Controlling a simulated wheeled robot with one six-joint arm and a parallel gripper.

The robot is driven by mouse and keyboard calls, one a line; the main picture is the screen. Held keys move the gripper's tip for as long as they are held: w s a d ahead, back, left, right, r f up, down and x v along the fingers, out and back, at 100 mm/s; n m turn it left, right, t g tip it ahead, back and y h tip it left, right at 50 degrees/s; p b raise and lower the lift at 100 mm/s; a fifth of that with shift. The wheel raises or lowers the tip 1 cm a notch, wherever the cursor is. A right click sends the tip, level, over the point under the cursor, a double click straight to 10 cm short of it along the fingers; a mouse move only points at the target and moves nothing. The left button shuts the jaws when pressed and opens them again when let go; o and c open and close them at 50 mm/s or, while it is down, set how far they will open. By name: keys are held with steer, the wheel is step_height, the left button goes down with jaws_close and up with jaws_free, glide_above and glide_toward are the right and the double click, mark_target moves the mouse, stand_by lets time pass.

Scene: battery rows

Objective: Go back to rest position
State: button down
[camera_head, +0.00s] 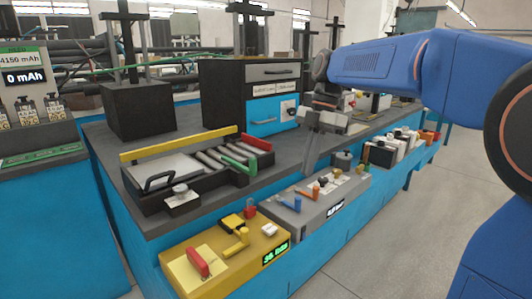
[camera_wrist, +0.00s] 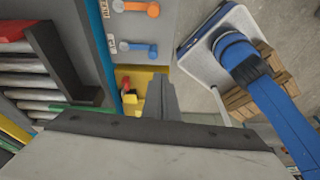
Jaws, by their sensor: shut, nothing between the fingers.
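My gripper (camera_head: 309,163) hangs at the end of my blue arm, in front of the black and blue drawer cabinet (camera_head: 250,95). Its fingers point down above the workbench, near the grey control panel. They are shut with nothing held between them. The wrist view looks down past the dark gripper body at the bench edge, the panels and the floor.
A black tray (camera_head: 131,197) with grey cylinders lies left of my gripper. The grey panel (camera_head: 334,204) carries orange and blue levers. The yellow panel (camera_head: 233,272) has red and yellow handles. Open floor (camera_head: 400,240) lies right of the bench.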

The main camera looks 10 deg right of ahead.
steer(key=s+d+f+m+t+h, duration=0.1)
steer(key=s+d+f+m+t, duration=0.2)
steer(key=s+f+m, duration=0.6)
steer(key=s+d+f+m+t+h, duration=0.1)
steer(key=s+d+f+m+t, duration=0.2)
steer(key=s+m, duration=1.2)
steer(key=d+f, duration=0.3)
steer(key=f, duration=0.2)
steer(key=shift+s+f+t+h, duration=0.35)
steer(key=shift+f+t+h, duration=0.05)
